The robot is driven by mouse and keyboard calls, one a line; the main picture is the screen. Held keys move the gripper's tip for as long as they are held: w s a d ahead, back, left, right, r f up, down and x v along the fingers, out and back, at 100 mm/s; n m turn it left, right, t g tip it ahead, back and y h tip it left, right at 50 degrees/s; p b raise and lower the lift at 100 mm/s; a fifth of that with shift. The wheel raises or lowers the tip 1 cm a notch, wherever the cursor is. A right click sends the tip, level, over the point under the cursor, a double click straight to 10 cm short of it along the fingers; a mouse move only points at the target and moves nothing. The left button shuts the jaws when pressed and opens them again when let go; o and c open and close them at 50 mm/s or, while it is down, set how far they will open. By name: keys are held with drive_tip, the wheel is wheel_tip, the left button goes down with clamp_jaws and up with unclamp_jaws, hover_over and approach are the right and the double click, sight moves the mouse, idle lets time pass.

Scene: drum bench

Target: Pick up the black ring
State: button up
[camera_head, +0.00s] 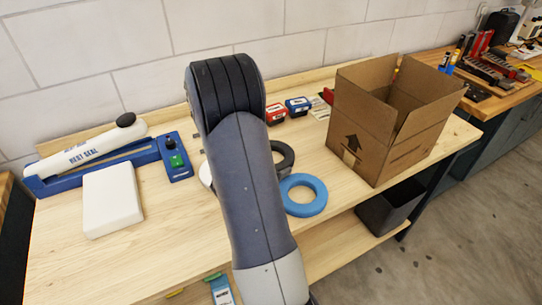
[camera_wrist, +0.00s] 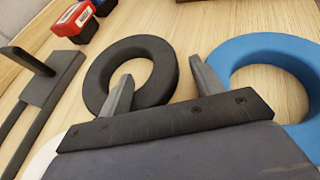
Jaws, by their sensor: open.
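The black ring (camera_wrist: 134,47) lies flat on the wooden bench in the wrist view. In the head view only its right part (camera_head: 288,154) shows beside my arm. My gripper (camera_wrist: 161,68) is open and empty. In the wrist view its left finger overlaps the ring's hole and its right finger is just outside the ring's right edge, so the ring's right side shows between them. I cannot tell how high the fingertips are above the bench.
A blue ring (camera_wrist: 268,48) lies close on the right. A grey piece with an upright post (camera_wrist: 55,85) lies left. Red (camera_head: 276,114) and blue (camera_head: 297,105) small boxes stand behind. An open cardboard box (camera_head: 400,135) stands right; a blue-white sealer (camera_head: 85,158) and white block (camera_head: 112,200) left.

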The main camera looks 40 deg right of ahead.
sight(284, 163)
drive_tip(key=shift+p+x, duration=0.35)
drive_tip(key=shift+x, duration=1.65)
drive_tip(key=shift+s, duration=0.1)
drive_tip(key=shift+c, duration=0.2)
drive_tip(key=c, duration=1)
